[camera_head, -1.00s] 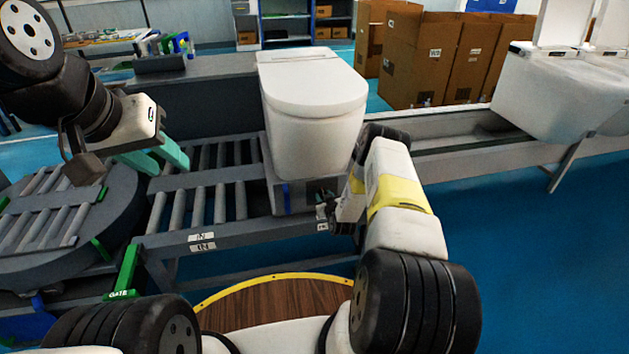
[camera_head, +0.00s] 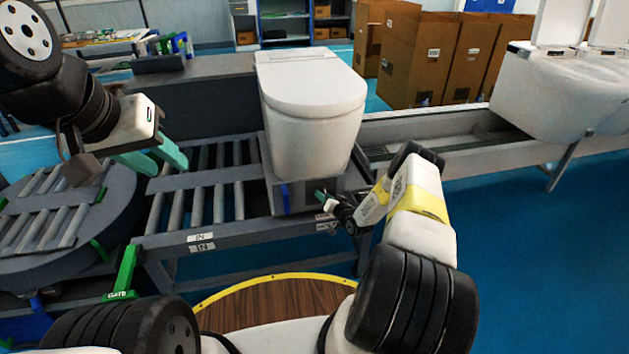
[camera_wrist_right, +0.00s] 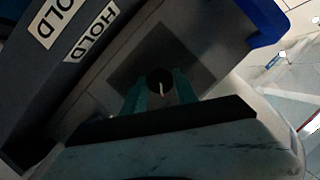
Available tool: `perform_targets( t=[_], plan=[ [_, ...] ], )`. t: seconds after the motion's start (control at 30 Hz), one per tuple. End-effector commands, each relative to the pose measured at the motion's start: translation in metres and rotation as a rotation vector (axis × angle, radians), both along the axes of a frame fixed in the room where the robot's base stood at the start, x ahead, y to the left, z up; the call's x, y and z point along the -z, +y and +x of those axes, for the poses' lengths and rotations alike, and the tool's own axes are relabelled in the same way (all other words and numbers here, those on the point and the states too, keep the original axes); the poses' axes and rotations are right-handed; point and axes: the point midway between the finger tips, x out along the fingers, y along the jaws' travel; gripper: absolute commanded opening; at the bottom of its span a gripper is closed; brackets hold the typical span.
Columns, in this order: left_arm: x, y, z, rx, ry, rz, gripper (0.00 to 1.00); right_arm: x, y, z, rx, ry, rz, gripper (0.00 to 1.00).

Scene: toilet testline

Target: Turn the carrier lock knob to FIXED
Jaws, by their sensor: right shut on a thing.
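A white toilet (camera_head: 312,105) stands on a grey carrier block (camera_head: 296,198) on the roller conveyor. The carrier lock knob (camera_wrist_right: 160,82) is dark and round with a pale pointer line, on a dark square plate on the carrier's face. My right gripper (camera_head: 322,196) is at that face. In the right wrist view its teal fingers (camera_wrist_right: 158,91) stand either side of the knob, shut on it. The knob is too small to make out in the head view. My left gripper (camera_head: 166,166) is open and empty above the rollers, left of the toilet.
A blue part (camera_head: 285,197) is on the carrier's front. A round roller table (camera_head: 60,230) lies left, cardboard boxes (camera_head: 425,55) behind. Blue floor is clear at right.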

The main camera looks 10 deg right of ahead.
Motion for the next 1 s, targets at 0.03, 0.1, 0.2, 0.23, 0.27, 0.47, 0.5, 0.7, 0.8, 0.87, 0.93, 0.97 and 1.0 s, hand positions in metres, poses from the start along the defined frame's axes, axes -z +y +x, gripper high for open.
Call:
perform_targets(
  t=[0.03,0.1,0.2,0.23,0.27,0.47,0.5,0.7,0.8,0.87,0.93,0.97,1.0],
  plan=[
    [0.0000,0.0000,0.0000,0.000,0.000,0.000,0.36,0.0004,-0.0004,-0.0002,0.000,0.000,0.012,0.00],
    [0.0000,0.0000,0.0000,0.000,0.000,0.000,0.36,0.0002,-0.0002,0.0000,0.001,0.000,0.027,0.00],
    [0.0000,0.0000,0.0000,0.000,0.000,0.000,0.36,0.0000,-0.0002,0.0003,0.001,0.000,0.037,0.00],
    [0.0000,0.0000,0.0000,0.000,0.000,0.000,0.36,-0.0001,-0.0002,0.0003,0.000,0.000,0.040,0.00],
    [0.0000,0.0000,0.0000,0.000,0.000,0.000,0.36,-0.0001,-0.0002,0.0003,0.001,0.000,0.041,0.00],
    [0.0000,0.0000,0.0000,0.000,0.000,0.000,0.36,-0.0002,-0.0001,0.0003,0.000,0.000,0.043,0.00],
    [0.0000,0.0000,0.0000,0.000,0.000,0.000,0.36,-0.0002,-0.0001,0.0003,0.000,0.000,0.043,0.00],
    [0.0000,0.0000,0.0000,0.000,0.000,0.000,0.36,-0.0001,-0.0002,0.0003,0.000,0.000,0.042,0.52],
    [0.0000,0.0000,0.0000,0.000,0.000,0.000,0.36,0.0000,-0.0002,0.0002,0.000,0.000,0.042,0.56],
    [0.0000,0.0000,0.0000,0.000,0.000,0.000,0.36,0.0000,-0.0002,0.0002,0.001,0.001,0.042,0.56],
    [0.0000,0.0000,0.0000,0.000,0.000,0.000,0.36,0.0001,-0.0002,0.0001,0.001,0.001,0.042,0.56],
    [0.0000,0.0000,0.0000,0.000,0.000,0.000,0.36,0.0001,-0.0002,0.0001,0.001,0.001,0.042,0.56],
    [0.0000,0.0000,0.0000,0.000,0.000,0.000,0.36,0.0000,-0.0002,0.0001,0.000,0.002,0.041,0.56]
  ],
)
